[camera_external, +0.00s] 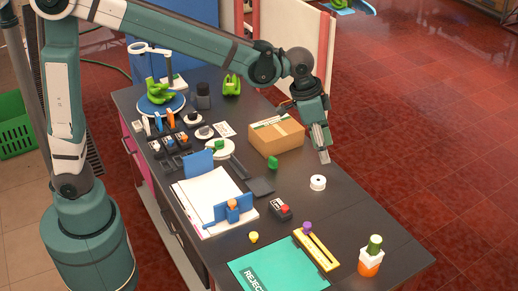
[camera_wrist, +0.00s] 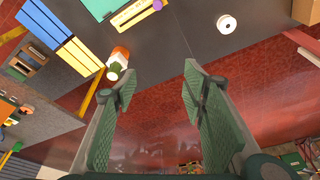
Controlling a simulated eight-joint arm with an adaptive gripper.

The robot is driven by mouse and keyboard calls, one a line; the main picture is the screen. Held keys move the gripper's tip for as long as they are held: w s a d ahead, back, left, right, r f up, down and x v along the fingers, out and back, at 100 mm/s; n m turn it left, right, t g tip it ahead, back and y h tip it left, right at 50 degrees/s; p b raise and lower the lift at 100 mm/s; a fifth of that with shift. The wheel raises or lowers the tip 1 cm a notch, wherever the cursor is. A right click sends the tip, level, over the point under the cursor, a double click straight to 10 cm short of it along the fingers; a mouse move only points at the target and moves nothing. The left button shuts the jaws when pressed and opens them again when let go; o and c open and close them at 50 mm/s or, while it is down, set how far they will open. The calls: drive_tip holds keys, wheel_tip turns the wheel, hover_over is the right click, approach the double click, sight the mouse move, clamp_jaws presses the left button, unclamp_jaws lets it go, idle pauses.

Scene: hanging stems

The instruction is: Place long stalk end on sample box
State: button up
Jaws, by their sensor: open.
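The cardboard box (camera_external: 276,136), likely the sample box, sits on the dark table and shows a pale label on top; its corner is at the top right of the wrist view (camera_wrist: 307,11). Small green pieces that may be stalk pieces include one beside the box's front (camera_external: 272,163) and one on a white dish (camera_external: 219,146). I cannot tell which is the long stalk end. My gripper (camera_external: 322,157) hangs right of the box near the table's right edge. In the wrist view my gripper (camera_wrist: 160,75) is open, with nothing between its fingers.
A white roll (camera_external: 318,183) lies in front of my gripper. An orange and white holder with a green cylinder (camera_external: 371,258) stands at the front right corner. A teal reject mat (camera_external: 280,268) and yellow strip (camera_external: 316,250) lie at the front. Green bananas (camera_external: 160,92) rest at the back left.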

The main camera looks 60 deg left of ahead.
drive_tip(key=s+a+r+n+t, duration=0.15)
drive_tip(key=s+a+r, duration=0.25)
drive_tip(key=s+a, duration=0.5)
drive_tip(key=s+a+f+n+t, duration=0.1)
drive_tip(key=s+a+f+n, duration=0.1)
drive_tip(key=s+a, duration=0.8)
drive_tip(key=s+a+f+n+t+y, duration=0.1)
drive_tip(key=s+a+f+n, duration=0.1)
drive_tip(key=s+a, duration=0.9)
drive_tip(key=shift+a+n+t+y, duration=0.3)
drive_tip(key=shift+a+n+t, duration=0.05)
drive_tip(key=shift+a, duration=0.05)
